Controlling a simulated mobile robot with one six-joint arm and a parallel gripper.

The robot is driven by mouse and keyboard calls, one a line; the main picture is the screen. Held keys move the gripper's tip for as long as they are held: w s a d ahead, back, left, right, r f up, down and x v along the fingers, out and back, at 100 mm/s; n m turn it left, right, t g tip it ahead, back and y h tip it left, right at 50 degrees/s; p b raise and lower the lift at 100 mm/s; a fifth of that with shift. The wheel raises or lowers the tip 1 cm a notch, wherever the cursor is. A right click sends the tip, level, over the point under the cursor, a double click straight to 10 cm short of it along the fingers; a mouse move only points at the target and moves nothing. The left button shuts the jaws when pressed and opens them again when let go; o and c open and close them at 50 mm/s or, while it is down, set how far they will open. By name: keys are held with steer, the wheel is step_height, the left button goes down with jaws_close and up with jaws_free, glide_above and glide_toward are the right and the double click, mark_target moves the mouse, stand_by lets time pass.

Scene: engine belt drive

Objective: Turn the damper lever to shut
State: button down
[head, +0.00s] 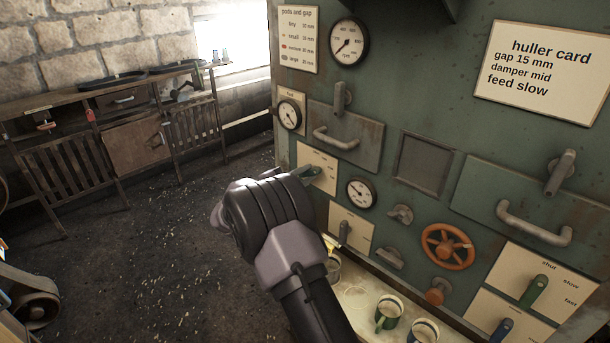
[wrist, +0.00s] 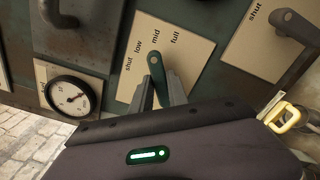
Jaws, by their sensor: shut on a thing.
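The damper lever (wrist: 157,70) is a dark green handle on a cream plate (wrist: 188,52) marked shut, low, mid and full. In the wrist view its rounded upper end lies just below the word mid. My gripper (wrist: 159,97) is shut on the lower part of the lever, with one grey finger on each side. In the head view the lever (head: 310,172) shows just beyond my wrist, on its plate (head: 318,158) at the panel's left.
A second plate with a grey lever (head: 344,231) sits below. Gauges, grab handles and an orange handwheel (head: 447,246) stand out from the green panel. Mugs (head: 389,313) stand on a ledge below. A huller card (head: 543,72) reads damper mid. The floor at left is open.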

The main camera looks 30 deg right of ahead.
steer(key=n+p, duration=0.2)
steer(key=n, duration=0.3)
steer(key=shift+r+n, duration=0.1)
steer(key=shift+n, duration=0.3)
steer(key=n+p, duration=0.2)
steer(key=n, duration=0.3)
steer(key=shift+n, duration=0.4)
steer(key=c, duration=1.3)
jaws_free()
steer(key=p+v, duration=0.1)
steer(key=v, duration=1.6)
steer(key=shift+a, duration=0.2)
